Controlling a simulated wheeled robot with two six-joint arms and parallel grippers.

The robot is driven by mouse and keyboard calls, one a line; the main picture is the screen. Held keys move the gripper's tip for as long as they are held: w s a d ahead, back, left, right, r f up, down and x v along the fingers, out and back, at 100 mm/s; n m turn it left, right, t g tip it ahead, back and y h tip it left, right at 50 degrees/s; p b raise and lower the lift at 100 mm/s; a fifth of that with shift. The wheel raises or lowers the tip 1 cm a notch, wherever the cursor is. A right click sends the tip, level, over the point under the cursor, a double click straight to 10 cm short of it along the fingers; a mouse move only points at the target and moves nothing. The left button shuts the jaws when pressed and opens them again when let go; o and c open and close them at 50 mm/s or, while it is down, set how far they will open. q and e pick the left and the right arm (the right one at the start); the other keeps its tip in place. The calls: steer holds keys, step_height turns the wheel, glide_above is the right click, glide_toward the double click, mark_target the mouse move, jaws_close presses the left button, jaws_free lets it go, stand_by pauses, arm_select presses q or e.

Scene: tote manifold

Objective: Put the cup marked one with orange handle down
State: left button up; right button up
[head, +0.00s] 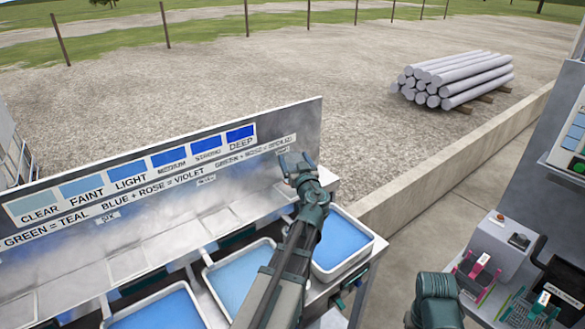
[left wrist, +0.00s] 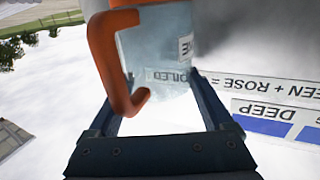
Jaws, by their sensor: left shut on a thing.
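The cup (left wrist: 150,52) is pale and see-through, with an orange handle (left wrist: 112,62) on its left side in the left wrist view. Part of a label ending in "E" shows on it; the full word cannot be read. My left gripper (head: 294,160) is shut on the cup and is at the right end of the lettered backboard (head: 308,125). Its two dark fingers (left wrist: 163,92) also show in the left wrist view, on both sides of the cup. In the head view I cannot make out the cup clearly.
Trays of blue liquid stand in front, with the right one (head: 340,245) beside my left arm. A ledge with small labels (head: 215,215) runs below the backboard. A grey bench (head: 490,245) with pink-marked devices stands at the right.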

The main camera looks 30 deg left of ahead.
mark_target(294, 168)
arm_select(q)
steer(key=f+b, duration=0.3)
steer(key=shift+w+a+f+b, duration=0.25)
steer(key=shift+w+f+b, duration=0.05)
steer(key=shift+w+f, duration=0.05)
steer(key=shift+f, duration=0.1)
steer(key=o, duration=1.1)
steer(key=shift+o, duration=0.2)
